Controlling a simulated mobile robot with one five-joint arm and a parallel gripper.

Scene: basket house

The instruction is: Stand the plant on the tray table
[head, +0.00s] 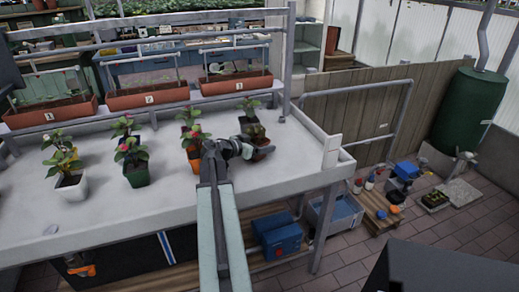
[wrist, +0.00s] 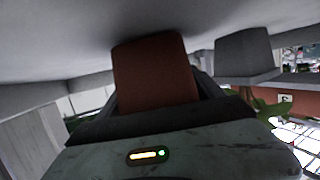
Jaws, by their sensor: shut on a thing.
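My gripper (head: 246,150) is shut on a brown pot (head: 264,153) near the right end of a long pale table with a raised rim (head: 344,162). Dark leaves of the plant (head: 257,131) show just above the pot in the head view. In the wrist view the brown pot (wrist: 155,75) fills the space at the jaws, and the picture looks upside down, with the pale surface on top. The pot is over or on the table; I cannot tell whether it touches. My gripper hides part of the pot in the head view.
A grey pot (wrist: 243,52) with a plant stands close beside the held pot. Several potted plants, such as one in a green pot (head: 136,174), stand to the left. Terracotta troughs (head: 236,83) line the back. The table's right front corner is clear.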

